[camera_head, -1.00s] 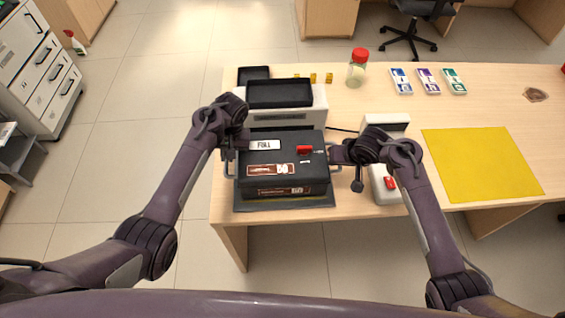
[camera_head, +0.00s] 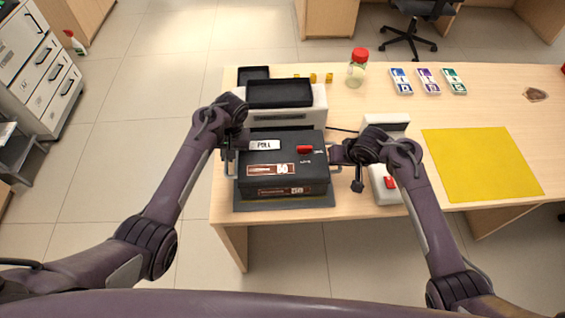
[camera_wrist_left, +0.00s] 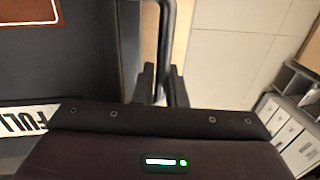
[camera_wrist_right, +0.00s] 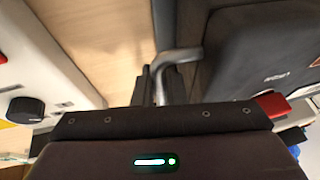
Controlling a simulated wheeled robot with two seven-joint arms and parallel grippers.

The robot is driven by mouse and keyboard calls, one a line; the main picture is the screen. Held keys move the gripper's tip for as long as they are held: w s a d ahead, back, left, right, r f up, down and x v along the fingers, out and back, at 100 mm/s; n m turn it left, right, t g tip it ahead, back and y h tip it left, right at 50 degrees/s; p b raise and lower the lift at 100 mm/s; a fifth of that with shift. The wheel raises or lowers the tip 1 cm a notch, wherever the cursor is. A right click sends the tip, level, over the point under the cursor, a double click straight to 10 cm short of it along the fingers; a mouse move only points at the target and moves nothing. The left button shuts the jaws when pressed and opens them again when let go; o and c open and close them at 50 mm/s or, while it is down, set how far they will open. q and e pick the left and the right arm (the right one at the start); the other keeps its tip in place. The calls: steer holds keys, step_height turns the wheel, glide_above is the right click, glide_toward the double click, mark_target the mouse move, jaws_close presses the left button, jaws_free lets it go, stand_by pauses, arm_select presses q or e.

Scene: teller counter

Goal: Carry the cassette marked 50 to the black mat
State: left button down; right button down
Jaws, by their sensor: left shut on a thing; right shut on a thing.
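The black cassette marked 50 (camera_head: 318,173) has a white FULL tag, a red latch and brown labels. It is level over the black mat (camera_head: 285,206), whose front strip shows at the counter's front left; I cannot tell if a small gap is left beneath it. My left gripper (camera_head: 231,160) is shut on the cassette's left handle, which shows in the left wrist view (camera_wrist_left: 167,45). My right gripper (camera_head: 339,158) is shut on the right handle, seen in the right wrist view (camera_wrist_right: 180,57). The cassette hides most of the mat.
A white machine with a black top (camera_head: 280,93) stands right behind the cassette. A white device with a red button (camera_head: 388,192) is close to the right. A red-lidded jar (camera_head: 357,70), banded note bundles (camera_head: 428,81) and a yellow mat (camera_head: 482,165) lie farther off.

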arm_select(q)
steer(key=shift+w+r, duration=0.15)
steer(key=shift+r, duration=0.05)
arm_select(e)
steer(key=shift+r, duration=0.15)
